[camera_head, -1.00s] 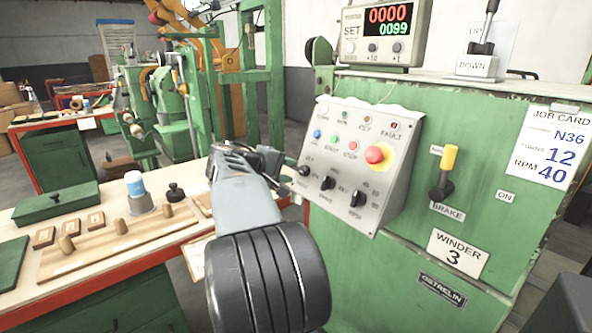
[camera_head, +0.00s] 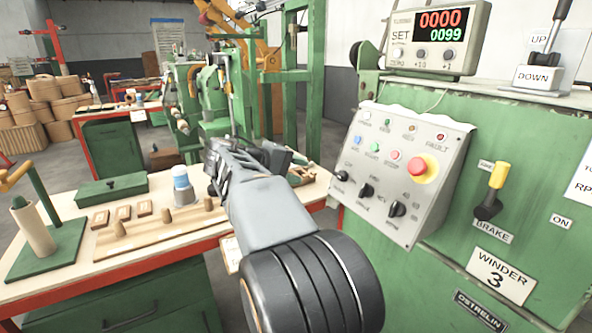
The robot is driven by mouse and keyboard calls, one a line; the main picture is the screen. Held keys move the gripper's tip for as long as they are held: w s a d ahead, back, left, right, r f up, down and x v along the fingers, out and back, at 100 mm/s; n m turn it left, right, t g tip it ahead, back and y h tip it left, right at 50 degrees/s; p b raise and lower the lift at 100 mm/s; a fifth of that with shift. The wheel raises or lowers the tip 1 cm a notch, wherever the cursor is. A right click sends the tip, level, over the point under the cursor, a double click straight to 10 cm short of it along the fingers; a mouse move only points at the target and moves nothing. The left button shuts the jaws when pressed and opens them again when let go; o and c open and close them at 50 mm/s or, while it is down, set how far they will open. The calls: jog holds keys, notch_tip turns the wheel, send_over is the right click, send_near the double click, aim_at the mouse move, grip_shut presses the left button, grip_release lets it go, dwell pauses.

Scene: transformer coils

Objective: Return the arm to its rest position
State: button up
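My arm (camera_head: 265,212) rises from the bottom of the head view, its grey link reaching up and away between the workbench and the green winder. My gripper (camera_head: 268,157) is at the far end of the arm, dark and partly hidden by the arm itself. Its fingers are too small and too covered to tell whether they are open or shut. It appears in front of the gap between the bench and the sloped control panel (camera_head: 400,175). I cannot tell whether it touches anything.
The workbench (camera_head: 150,250) at left holds a wooden peg board (camera_head: 150,232), a green box (camera_head: 112,188), a blue-capped container (camera_head: 183,187) and a spool stand (camera_head: 38,238). The winder (camera_head: 455,245) stands close at right, with a yellow-topped brake lever (camera_head: 493,188) and a counter display (camera_head: 438,35).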

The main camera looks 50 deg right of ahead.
dwell(0.3)
jog(key=s+a+r+n+t+y+p, duration=0.1)
jog(key=a+t+y+p, duration=0.3)
jog(key=a+p, duration=0.7)
jog(key=s+a+r+n+t+y+p, duration=0.1)
jog(key=s+a+n+t+y+p, duration=0.2)
jog(key=a+y+p, duration=0.6)
jog(key=a+p, duration=0.3)
jog(key=a, duration=0.7)
jog(key=shift+t+p, duration=0.3)
jog(key=shift+t, duration=0.1)
jog(key=shift+r, duration=0.1)
